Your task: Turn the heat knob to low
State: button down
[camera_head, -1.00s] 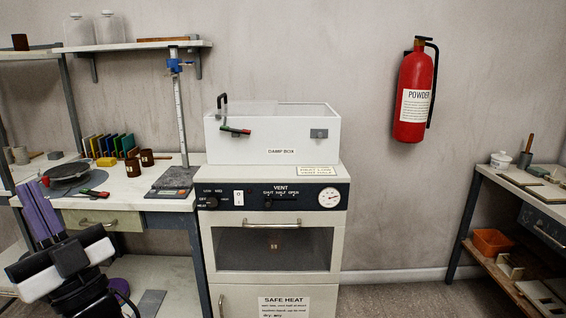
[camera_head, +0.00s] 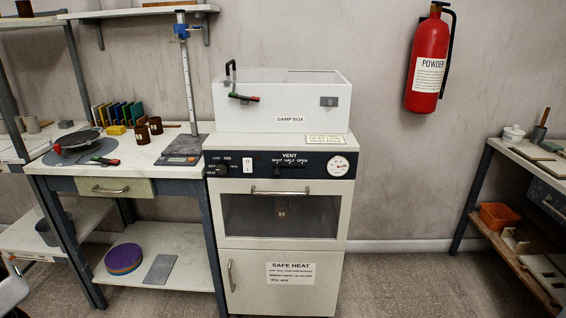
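The heat knob (camera_head: 222,171) is a small dark round knob at the left end of the dark control panel (camera_head: 325,169) on the white cabinet. Small labels sit around it, with LOW and MED above and HEAT below left. Its pointer is too small to tell which label it faces. My gripper is out of view. Only a pale piece, probably of my arm, shows at the lower left edge, well away from the knob.
The panel also has a white rocker switch (camera_head: 248,166), a vent slider (camera_head: 285,171) and a round dial (camera_head: 338,166). Below is a windowed door with a handle (camera_head: 280,192). A workbench (camera_head: 150,163) stands close on the left. Floor (camera_head: 390,285) is free at right.

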aim_at(222, 167)
jog(key=i+j, duration=0.2)
jog(key=j, duration=0.15)
jog(key=i+j, duration=0.25)
jog(key=j, duration=0.15)
jog(key=i+j, duration=0.2)
jog(key=j, duration=0.15)
